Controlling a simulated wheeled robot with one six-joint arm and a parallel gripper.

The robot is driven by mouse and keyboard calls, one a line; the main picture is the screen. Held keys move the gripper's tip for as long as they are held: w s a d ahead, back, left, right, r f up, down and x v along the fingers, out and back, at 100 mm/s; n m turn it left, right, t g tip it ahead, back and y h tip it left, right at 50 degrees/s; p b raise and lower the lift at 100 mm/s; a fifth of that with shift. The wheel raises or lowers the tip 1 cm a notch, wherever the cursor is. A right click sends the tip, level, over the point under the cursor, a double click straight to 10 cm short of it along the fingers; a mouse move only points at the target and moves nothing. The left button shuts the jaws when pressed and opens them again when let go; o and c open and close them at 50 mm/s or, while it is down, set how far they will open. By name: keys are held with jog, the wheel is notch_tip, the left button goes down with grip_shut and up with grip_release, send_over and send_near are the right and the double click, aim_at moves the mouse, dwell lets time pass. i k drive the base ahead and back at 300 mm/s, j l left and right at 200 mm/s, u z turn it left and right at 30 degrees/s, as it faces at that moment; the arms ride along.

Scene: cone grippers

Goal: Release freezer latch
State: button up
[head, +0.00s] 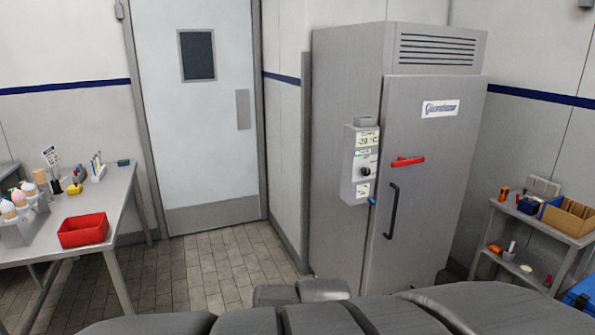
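The freezer (345,130) is a tall grey cabinet at centre right, with its door (430,220) shut. A red latch lever (407,161) lies nearly level on the upper left of the door. Below it is a dark upright pull handle (391,211). A control box (363,165) with a display, reading about -20 °C, and a dark knob is on the freezer just left of the door. A small blue part (372,201) sits at its lower right. My gripper is not recognisable in view; nothing touches the latch.
A metal table (125,185) at left holds a red tray (83,230), cones in a rack and small items. A low shelf unit (575,235) with boxes and tools stands right of the freezer. Tiled floor (225,265) is open between table and freezer. Dark grey parts of mine cover the bottom.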

aim_at(400, 161)
jog(key=i+l+z, duration=0.2)
jog(key=i+l, duration=0.35)
jog(key=i+l+z, duration=0.15)
jog(key=i+l, duration=0.45)
jog(key=i+l+z, duration=0.2)
jog(key=i+l, duration=0.25)
jog(key=i, duration=0.15)
